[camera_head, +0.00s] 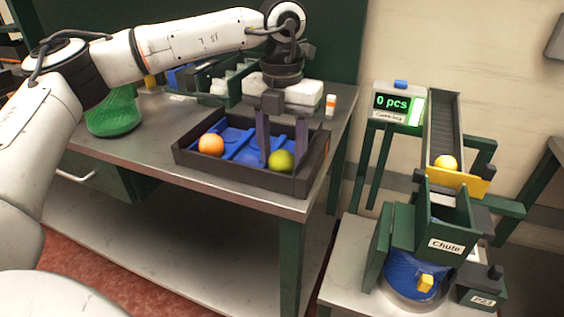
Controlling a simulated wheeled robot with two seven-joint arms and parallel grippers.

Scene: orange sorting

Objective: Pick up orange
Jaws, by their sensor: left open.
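An orange (211,145) lies in the left part of a dark tray (240,182) with a blue insert, on the metal table. A yellow-green fruit (281,161) lies in the right part of the same tray. My left gripper (282,160) points down over the right part of the tray, with its two fingers apart at the yellow-green fruit. I cannot tell whether the fingers touch it. The orange is well to the left of the gripper. My right gripper is not in view.
A yellow fruit (446,163) sits on the conveyor (443,120) at the right, by a yellow gate. A counter display (393,103) reads 0 pcs. A green chute (445,222) stands below. A green mesh bag (113,115) and a small bottle (330,106) stand on the table.

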